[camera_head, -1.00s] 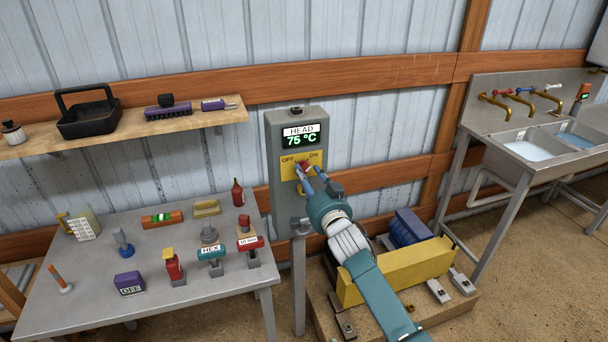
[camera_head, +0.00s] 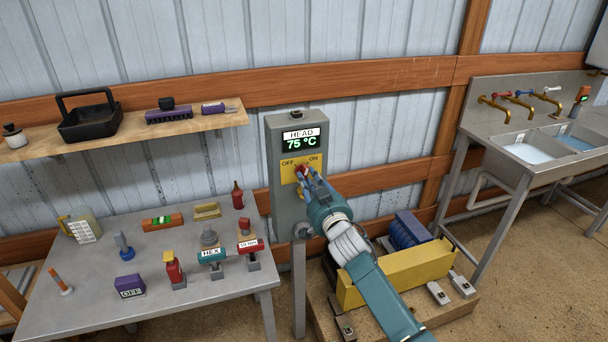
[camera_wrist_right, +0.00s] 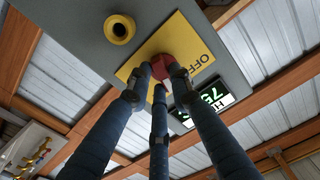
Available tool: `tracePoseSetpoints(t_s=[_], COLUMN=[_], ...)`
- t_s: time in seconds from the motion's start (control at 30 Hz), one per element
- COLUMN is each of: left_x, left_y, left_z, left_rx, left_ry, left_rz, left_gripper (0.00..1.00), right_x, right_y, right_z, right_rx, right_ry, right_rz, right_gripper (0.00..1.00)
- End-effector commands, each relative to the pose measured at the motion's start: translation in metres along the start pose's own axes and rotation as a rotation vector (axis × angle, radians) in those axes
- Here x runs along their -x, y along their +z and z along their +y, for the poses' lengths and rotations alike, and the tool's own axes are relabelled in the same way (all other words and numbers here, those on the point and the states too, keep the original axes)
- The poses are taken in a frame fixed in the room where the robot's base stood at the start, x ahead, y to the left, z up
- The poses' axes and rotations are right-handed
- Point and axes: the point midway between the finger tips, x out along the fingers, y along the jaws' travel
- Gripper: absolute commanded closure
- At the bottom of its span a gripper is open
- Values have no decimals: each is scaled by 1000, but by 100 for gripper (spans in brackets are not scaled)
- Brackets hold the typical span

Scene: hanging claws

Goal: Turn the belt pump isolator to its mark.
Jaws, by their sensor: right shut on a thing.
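The isolator is a red knob (camera_head: 300,168) on a yellow plate (camera_head: 287,173) marked OFF at left and ON at right, on the front of a grey cabinet (camera_head: 283,209). My right gripper (camera_head: 306,175) is shut on the red knob, with its blue fingers around it. The right wrist view shows the fingertips (camera_wrist_right: 160,78) against the red knob (camera_wrist_right: 172,50), on the yellow plate (camera_wrist_right: 195,36). The fingers partly hide the knob, so I cannot tell exactly where it points. My left gripper is not in view.
A display (camera_head: 300,141) above the plate reads HEAD 75 °C. A table (camera_head: 215,297) with several tools stands at left, below a shelf (camera_head: 215,115). A sink (camera_head: 530,154) stands at right.

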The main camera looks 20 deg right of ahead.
Motion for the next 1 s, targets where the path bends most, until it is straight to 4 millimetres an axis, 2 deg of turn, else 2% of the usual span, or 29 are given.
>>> tracePoseSetpoints(t_s=[0.2, 0.4, 0.5, 0.8, 0.87, 1.0], left_x=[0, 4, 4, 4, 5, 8], left_y=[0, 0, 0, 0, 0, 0], left_z=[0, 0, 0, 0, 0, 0], left_rx=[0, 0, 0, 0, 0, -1], left_ry=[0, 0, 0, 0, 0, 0], left_rz=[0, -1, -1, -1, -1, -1], left_gripper=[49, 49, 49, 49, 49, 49], right_x=[0, 0, 0, 0, 0, 0], right_y=[0, -2, -3, -3, -4, -5], right_z=[0, 0, 0, 0, 0, -1], right_rx=[30, 397, 506, 547, 635, 922], right_ry=[0, 0, 1, 1, 0, -1], right_rz=[-1, -1, -1, -1, -1, -1], right_gripper=[100, 100, 100, 100, 100, 100])
